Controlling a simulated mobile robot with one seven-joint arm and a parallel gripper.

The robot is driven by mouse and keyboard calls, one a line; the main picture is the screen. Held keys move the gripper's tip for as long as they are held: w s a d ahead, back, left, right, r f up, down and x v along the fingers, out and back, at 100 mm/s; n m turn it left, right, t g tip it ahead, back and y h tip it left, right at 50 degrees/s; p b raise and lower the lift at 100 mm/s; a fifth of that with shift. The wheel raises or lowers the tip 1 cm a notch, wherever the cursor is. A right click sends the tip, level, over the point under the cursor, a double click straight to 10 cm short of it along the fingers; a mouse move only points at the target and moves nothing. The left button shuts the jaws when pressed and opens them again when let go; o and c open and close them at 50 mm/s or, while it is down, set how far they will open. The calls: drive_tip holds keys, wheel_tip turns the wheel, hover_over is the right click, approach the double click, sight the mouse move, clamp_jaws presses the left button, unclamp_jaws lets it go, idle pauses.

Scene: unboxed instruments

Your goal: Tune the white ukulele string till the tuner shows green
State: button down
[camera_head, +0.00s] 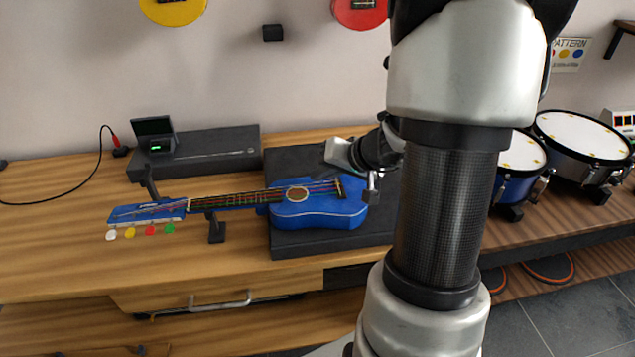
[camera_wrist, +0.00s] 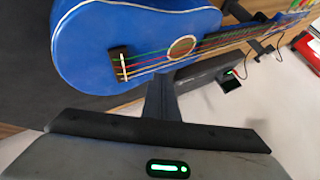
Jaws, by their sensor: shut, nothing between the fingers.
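The blue ukulele (camera_head: 318,209) lies with its body on a dark block and its headstock (camera_head: 148,212) to the left. White (camera_head: 111,234), yellow, red and green tuning pegs line the headstock's near edge. The tuner (camera_head: 153,126) is a small dark screen unit at the back left. A small green light shows on its lower front, but no reading is legible. My gripper (camera_wrist: 163,84) is shut and empty. In the head view, its pale hand (camera_head: 339,153) is behind the ukulele body's right end, far from the pegs. The wrist view shows the ukulele body (camera_wrist: 105,50) beyond the fingers.
A long black box (camera_head: 218,147) stands behind the neck. A dark support (camera_head: 216,228) is under the neck. A cable with a red end runs left of the tuner. Drums (camera_head: 578,135) stand at the right. The wooden bench (camera_head: 50,255) is clear in front of the pegs.

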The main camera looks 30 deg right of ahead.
drive_tip(key=shift+r, duration=0.75)
drive_tip(key=shift+r+p, duration=1.45)
drive_tip(key=shift+r, duration=1.05)
